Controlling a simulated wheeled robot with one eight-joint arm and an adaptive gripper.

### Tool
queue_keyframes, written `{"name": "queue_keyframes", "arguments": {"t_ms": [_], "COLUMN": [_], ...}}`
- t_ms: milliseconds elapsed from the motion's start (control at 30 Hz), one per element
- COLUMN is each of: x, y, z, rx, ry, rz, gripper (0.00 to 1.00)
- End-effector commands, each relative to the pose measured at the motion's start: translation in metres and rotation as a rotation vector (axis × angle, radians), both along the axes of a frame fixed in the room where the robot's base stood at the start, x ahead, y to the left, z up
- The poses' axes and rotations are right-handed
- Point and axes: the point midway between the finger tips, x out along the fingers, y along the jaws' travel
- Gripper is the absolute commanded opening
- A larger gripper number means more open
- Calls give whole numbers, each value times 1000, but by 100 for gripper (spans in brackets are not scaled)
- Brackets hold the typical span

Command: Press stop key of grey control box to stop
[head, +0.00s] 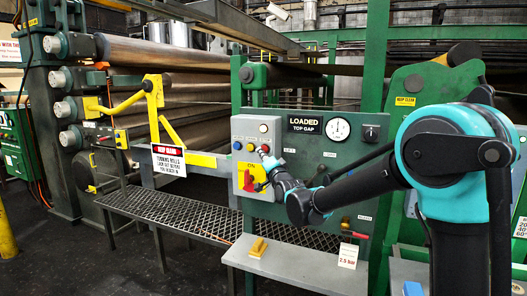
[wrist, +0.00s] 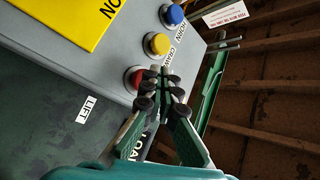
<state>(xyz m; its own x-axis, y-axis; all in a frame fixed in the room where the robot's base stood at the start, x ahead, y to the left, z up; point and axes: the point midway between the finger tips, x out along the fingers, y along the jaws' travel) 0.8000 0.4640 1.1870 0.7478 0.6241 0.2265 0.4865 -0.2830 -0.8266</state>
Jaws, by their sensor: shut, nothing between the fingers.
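The grey control box (head: 244,124) is on the green panel in the middle of the head view. In the wrist view the box face (wrist: 128,30) is tilted, with a blue button (wrist: 172,14), a yellow button (wrist: 157,43) and a red button (wrist: 132,76) in a row. The red button is partly hidden by my gripper, and the label beside it is hidden too. My gripper (wrist: 164,72) is shut and empty, its fingertips just right of the red button. I cannot tell whether they touch it. My gripper also shows at the box in the head view (head: 266,158).
A yellow plate with a red switch (head: 248,180) is low on the box. A gauge (head: 338,129) and a "LOADED TOP GAP" sign (head: 306,125) are to the right. A grey shelf (head: 300,265) juts out below, with a yellow block (head: 258,247) on it. Rollers stand left.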

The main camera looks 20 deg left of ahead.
Motion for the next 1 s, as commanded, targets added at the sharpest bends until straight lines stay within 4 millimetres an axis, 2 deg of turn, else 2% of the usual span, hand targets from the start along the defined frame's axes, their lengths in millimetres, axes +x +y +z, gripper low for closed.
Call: {"name": "queue_keyframes", "arguments": {"t_ms": [1000], "x": [9], "y": [-1], "z": [0], "rx": [0], "ry": [0], "rz": [0], "gripper": [0]}}
